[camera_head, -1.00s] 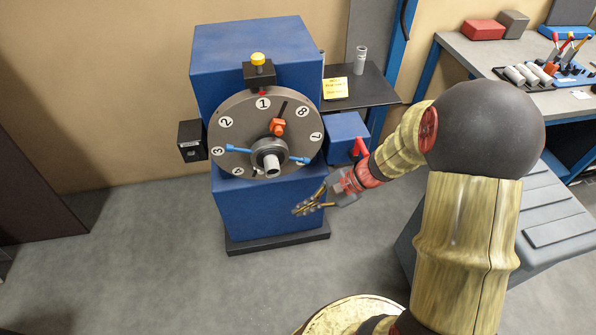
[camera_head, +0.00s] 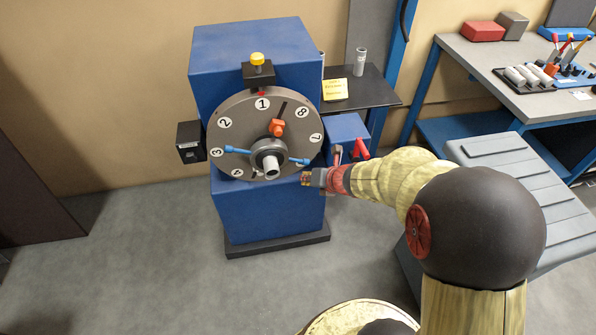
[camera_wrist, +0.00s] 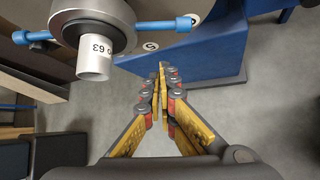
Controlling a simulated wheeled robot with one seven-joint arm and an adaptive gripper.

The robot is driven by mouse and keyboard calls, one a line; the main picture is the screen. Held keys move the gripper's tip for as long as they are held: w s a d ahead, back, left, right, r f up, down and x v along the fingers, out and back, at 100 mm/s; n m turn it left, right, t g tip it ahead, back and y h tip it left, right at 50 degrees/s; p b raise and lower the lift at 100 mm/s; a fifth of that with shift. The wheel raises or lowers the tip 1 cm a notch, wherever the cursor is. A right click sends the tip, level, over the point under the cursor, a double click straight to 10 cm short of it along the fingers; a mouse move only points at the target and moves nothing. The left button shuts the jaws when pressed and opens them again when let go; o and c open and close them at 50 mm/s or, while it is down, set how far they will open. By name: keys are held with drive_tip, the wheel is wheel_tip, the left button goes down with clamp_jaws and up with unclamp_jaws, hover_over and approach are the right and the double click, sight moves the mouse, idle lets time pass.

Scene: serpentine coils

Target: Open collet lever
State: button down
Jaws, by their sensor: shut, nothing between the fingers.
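A grey collet hub (camera_head: 268,157) sits low on the round numbered dial of the blue machine, with a pale tube sticking out of it. A lever bar with blue ends (camera_head: 235,150) crosses the hub; its right end (camera_wrist: 187,23) shows at the top of the wrist view. The tube (camera_wrist: 94,60) in that view bears the marking "63". My gripper (camera_head: 304,179) is shut and empty, just below and right of the bar's right end in the head view. In the wrist view its fingertips (camera_wrist: 163,72) meet below that blue end, apart from it in the picture.
The dial (camera_head: 235,118) carries an orange clamp (camera_head: 276,127). A red lever (camera_head: 361,148) is on the blue box at right, close to my arm. A black box (camera_head: 190,141) is on the left side. Floor in front is clear.

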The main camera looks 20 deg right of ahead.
drive_tip(key=b+x, duration=0.5)
drive_tip(key=x, duration=0.5)
drive_tip(key=r, duration=0.1)
drive_tip(key=d+r, duration=0.1)
drive_tip(key=r, duration=0.1)
drive_tip(key=shift+w+d+r, duration=0.2)
drive_tip(key=shift+d+r, duration=0.1)
drive_tip(key=shift+r, duration=0.05)
drive_tip(key=shift+r+p, duration=0.1)
drive_tip(key=shift+p, duration=0.25)
